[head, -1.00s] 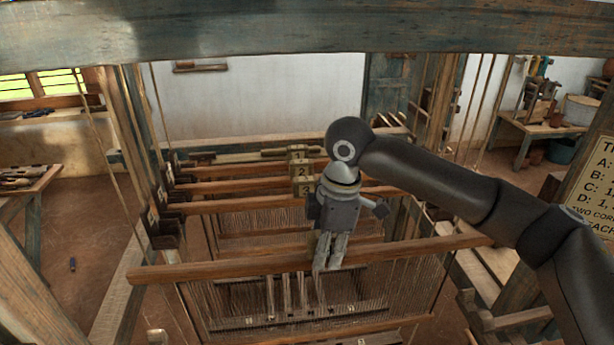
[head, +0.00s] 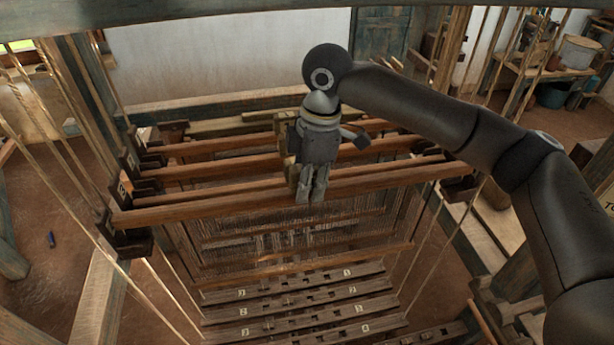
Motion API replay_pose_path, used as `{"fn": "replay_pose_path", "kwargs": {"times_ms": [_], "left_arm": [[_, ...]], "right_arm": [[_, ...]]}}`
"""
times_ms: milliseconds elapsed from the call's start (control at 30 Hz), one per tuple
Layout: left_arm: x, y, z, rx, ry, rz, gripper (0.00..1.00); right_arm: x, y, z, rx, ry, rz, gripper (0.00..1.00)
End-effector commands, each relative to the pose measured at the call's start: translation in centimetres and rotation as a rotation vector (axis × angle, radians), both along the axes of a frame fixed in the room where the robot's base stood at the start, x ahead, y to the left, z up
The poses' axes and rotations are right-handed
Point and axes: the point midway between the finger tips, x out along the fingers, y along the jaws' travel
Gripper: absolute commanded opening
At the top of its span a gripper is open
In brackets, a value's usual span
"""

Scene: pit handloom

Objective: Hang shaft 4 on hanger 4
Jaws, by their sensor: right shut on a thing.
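Shaft 4 (head: 220,207) is a long brown wooden bar with heddles hanging below it, the nearest of several shafts. My right gripper (head: 311,196) points down and is shut on its bar near the middle. The left end of the bar is at the dark hanger block on the left (head: 130,242). Its right end is at the dark hanger block on the right (head: 459,189). I cannot tell whether either end rests in its hanger. My left gripper is not in view.
Other shafts (head: 215,167) hang parallel just behind. Numbered treadles (head: 290,310) lie below in front. Slanting cords (head: 62,205) run at the left and right. The loom's top beam (head: 200,14) crosses above.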

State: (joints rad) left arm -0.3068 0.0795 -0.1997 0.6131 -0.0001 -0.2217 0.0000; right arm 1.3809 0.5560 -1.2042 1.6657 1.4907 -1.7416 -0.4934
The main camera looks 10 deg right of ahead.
Motion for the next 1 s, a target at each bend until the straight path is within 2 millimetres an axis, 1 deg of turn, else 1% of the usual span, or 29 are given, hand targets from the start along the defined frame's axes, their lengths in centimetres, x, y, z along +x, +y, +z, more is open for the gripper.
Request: {"fn": "replay_pose_path", "kwargs": {"times_ms": [167, 367, 533, 800, 1000], "left_arm": [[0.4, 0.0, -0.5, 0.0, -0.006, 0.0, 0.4], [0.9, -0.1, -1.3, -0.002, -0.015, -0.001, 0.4], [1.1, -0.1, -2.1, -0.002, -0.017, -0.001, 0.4], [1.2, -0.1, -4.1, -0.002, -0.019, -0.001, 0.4], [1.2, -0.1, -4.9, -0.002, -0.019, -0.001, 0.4]], "right_arm": [[0.0, 0.0, -0.6, 0.0, -0.001, 0.0, 0.0], [0.0, 0.0, -1.8, 0.0, -0.001, 0.0, 0.0], [0.0, 0.0, -3.0, 0.001, -0.002, 0.0, 0.0], [0.0, 0.0, -4.7, 0.001, -0.002, 0.0, 0.0], [0.0, 0.0, -5.4, 0.001, -0.002, 0.0, 0.0]]}}
